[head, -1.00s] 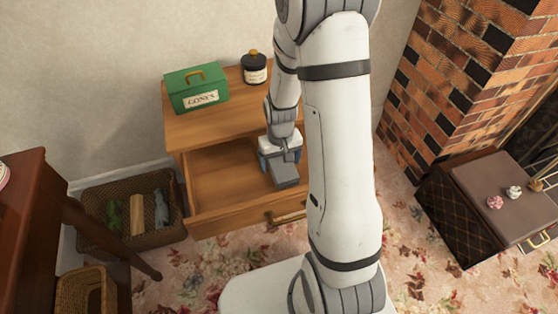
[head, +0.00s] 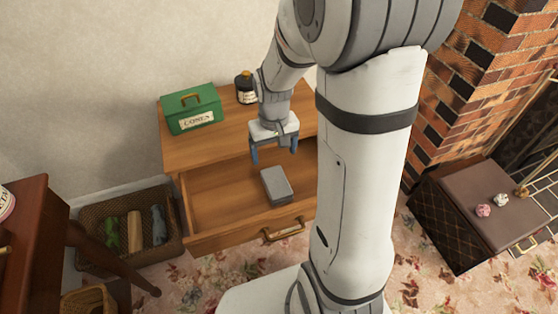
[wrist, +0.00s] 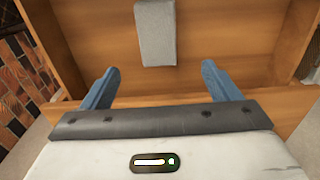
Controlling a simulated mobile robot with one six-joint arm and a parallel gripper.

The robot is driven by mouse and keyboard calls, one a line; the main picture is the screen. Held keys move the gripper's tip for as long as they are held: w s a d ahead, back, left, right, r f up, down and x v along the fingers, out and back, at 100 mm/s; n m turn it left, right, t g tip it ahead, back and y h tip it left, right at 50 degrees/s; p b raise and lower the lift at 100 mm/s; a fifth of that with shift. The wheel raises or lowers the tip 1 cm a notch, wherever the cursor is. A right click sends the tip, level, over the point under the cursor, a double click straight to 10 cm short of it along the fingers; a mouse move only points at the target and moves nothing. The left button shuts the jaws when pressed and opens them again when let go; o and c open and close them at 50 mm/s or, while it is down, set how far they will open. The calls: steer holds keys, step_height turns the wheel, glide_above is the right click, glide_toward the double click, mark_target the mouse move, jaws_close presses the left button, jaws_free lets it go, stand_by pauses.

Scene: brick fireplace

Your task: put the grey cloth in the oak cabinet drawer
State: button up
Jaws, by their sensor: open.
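The grey cloth (head: 276,185), a folded block shape, lies inside the open drawer (head: 217,203) of the oak cabinet (head: 207,142). It also shows in the wrist view (wrist: 155,33), on the drawer floor, beyond my fingertips. My gripper (head: 274,158) is open and empty above the back part of the drawer, apart from the cloth. Its two blue fingers show spread in the wrist view (wrist: 158,72). The drawer's brass handle (head: 283,230) is on its front. My arm hides the right part of the cabinet.
A green box (head: 191,110) and a dark labelled jar (head: 246,88) stand on the cabinet top. A wicker basket (head: 90,235) with several items sits on the floor at left. A dark wooden table (head: 30,220) is at far left. A brown chest (head: 450,222) stands right, by the brick fireplace.

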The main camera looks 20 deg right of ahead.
steer(key=s+a+r+t, duration=0.1)
steer(key=s+a+r, duration=0.1)
steer(key=s+r, duration=0.8)
steer(key=s, duration=0.3)
steer(key=shift+a, duration=0.15)
